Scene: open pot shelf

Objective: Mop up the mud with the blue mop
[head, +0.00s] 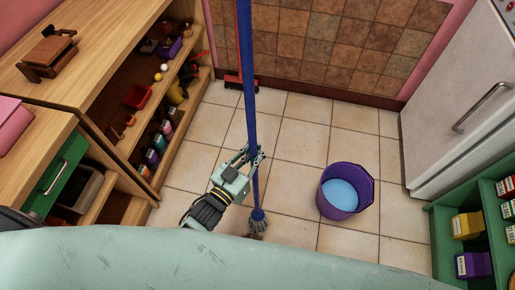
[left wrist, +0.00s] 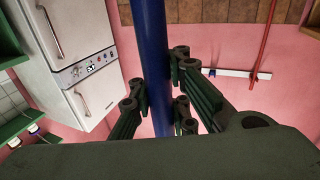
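The blue mop (head: 249,100) stands nearly upright, its long blue handle running up out of the head view. Its grey-blue mop head (head: 258,220) is on the tiled floor. A small brown patch, apparently the mud (head: 258,236), shows at the mop head, partly hidden by the mop and my own body. My left gripper (head: 254,160) is shut on the lower part of the handle. In the left wrist view the fingers (left wrist: 158,100) lie on both sides of the blue handle (left wrist: 150,45). My right gripper is out of view.
A purple bucket (head: 345,205) with light blue water stands right of the mop. Wooden shelves (head: 150,125) with small items line the left. A white fridge (head: 455,120) and green shelf (head: 445,235) are on the right. A red broom (head: 233,81) is by the back wall.

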